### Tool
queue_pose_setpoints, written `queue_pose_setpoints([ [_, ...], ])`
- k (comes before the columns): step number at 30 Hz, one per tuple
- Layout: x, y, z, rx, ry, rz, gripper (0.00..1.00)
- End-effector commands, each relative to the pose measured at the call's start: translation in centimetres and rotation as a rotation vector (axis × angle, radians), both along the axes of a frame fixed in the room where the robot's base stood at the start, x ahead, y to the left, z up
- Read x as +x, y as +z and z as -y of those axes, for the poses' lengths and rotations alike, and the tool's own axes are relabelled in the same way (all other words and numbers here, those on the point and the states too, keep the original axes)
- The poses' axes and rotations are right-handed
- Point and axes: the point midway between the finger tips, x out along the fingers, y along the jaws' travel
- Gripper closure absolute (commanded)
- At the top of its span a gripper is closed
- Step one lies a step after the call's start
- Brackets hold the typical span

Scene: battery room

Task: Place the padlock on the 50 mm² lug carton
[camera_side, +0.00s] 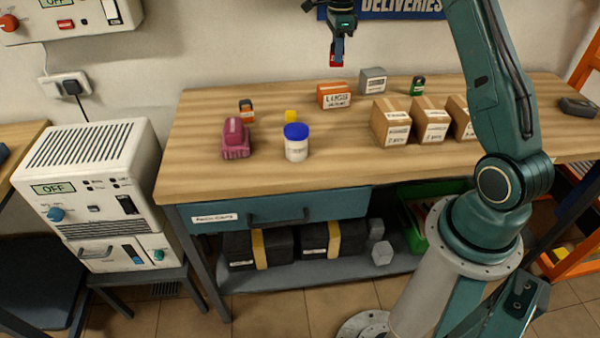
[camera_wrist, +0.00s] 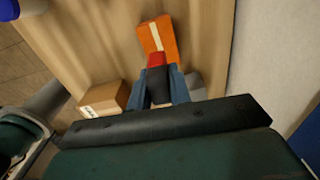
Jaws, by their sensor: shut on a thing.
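The padlock shows as a small red thing (camera_side: 333,61) at the tips of my gripper (camera_side: 338,52) in the side view. In the wrist view, the red part of the padlock (camera_wrist: 157,60) sticks out beyond the fingers of my gripper (camera_wrist: 164,82), which are shut on it. The orange lugs carton (camera_side: 334,96) stands on the bench, well below the gripper in the side view. Its size print is too small to read. In the wrist view the orange carton (camera_wrist: 157,38) lies just beyond the padlock, which overlaps its near end in the picture.
A grey box (camera_side: 373,81) stands right of the orange carton, with a green-and-black item (camera_side: 417,85) beyond. Brown cartons (camera_side: 391,123) stand in front. A blue-lidded jar (camera_side: 296,142), a pink item (camera_side: 236,139) and a small yellow thing (camera_side: 291,116) stand left.

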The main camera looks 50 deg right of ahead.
Motion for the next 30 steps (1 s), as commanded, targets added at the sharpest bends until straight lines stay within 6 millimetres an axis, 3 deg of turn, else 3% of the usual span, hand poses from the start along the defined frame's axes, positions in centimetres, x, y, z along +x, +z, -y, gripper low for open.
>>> queue_pose_setpoints([
  [11, 0.0, -1.4, 0.0, 0.000, 0.000, 0.000, 1.00],
  [24, 0.0, -6.2, 0.0, 0.000, 0.001, 0.000, 1.00],
  [30, 0.0, -6.4, 0.0, -0.001, 0.000, 0.001, 1.00],
])
